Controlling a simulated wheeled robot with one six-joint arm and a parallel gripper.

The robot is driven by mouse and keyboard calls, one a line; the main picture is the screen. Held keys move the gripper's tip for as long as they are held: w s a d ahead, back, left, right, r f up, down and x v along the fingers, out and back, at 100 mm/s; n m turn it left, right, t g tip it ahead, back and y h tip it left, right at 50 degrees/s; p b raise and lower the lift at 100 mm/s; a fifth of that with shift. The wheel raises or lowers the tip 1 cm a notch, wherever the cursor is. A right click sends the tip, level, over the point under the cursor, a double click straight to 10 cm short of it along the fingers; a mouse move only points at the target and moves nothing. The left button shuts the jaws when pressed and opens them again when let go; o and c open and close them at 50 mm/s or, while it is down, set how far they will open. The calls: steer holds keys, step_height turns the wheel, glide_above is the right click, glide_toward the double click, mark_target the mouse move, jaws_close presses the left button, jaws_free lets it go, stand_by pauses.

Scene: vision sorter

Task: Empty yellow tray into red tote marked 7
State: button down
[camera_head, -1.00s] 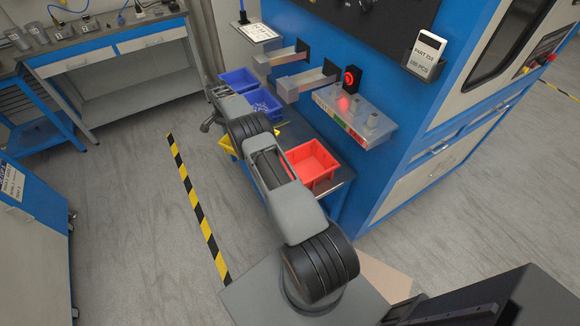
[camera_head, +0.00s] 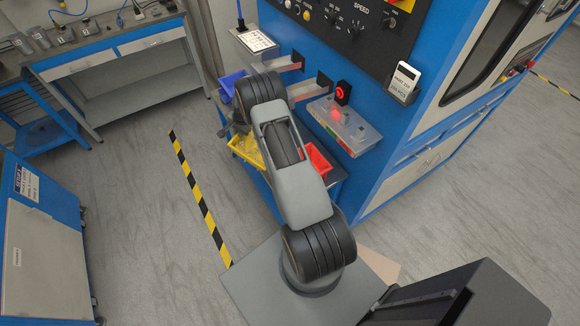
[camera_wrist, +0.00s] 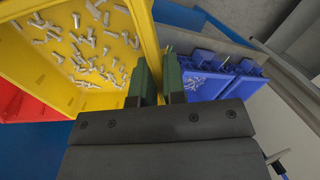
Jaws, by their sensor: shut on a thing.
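The yellow tray (camera_wrist: 75,15) fills the upper left of the wrist view with several small pale fittings (camera_wrist: 90,45) in it. My gripper (camera_wrist: 161,68) has its green fingers closed on the tray's right wall. In the head view the yellow tray (camera_head: 246,150) shows beside my arm and looks tilted; my gripper is mostly hidden there. The red tote (camera_head: 319,163) stands right of the tray, partly hidden by my arm. It also shows at the left of the wrist view (camera_wrist: 20,108). No number is readable on it.
Blue bins (camera_wrist: 195,85) stand right of the tray in the wrist view, one holding small parts; a blue bin (camera_head: 230,84) shows in the head view. A machine ledge with a red-lit button (camera_head: 342,92) rises behind the tote. Open floor lies left.

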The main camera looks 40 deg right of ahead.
mark_target(250, 145)
steer(key=shift+s+d+t, duration=0.2)
steer(key=shift+s+t, duration=0.1)
steer(key=shift+s, duration=0.15)
steer(key=s+r+t+b, duration=0.1)
steer(key=b, duration=0.1)
steer(key=s+d+y+b, duration=0.1)
steer(key=b, duration=0.1)
steer(key=shift+s+d+r+t, duration=0.1)
steer(key=shift+s+r+t, duration=0.25)
steer(key=shift+s+t, duration=0.05)
steer(key=shift+r+b, duration=0.1)
steer(key=shift+b, duration=0.25)
steer(key=shift+s+d+r+b, duration=0.2)
steer(key=shift+s+b, duration=0.05)
steer(key=shift+b, duration=0.3)
steer(key=shift+s+r+t+b, duration=0.25)
steer(key=shift+t+b, duration=0.15)
steer(key=shift+b, duration=0.45)
steer(key=shift+s+d+b, duration=0.15)
steer(key=shift+s+b, duration=0.1)
steer(key=shift+b, duration=0.65)
steer(key=b, duration=0.2)
steer(key=shift+s+d+t+y+b, duration=0.15)
steer(key=shift+s+t+y+b, duration=0.15)
steer(key=shift+s+t, duration=0.1)
steer(key=shift+s+d+r+b, duration=0.1)
steer(key=shift+s+r+b, duration=0.1)
steer(key=shift+b, duration=0.5)
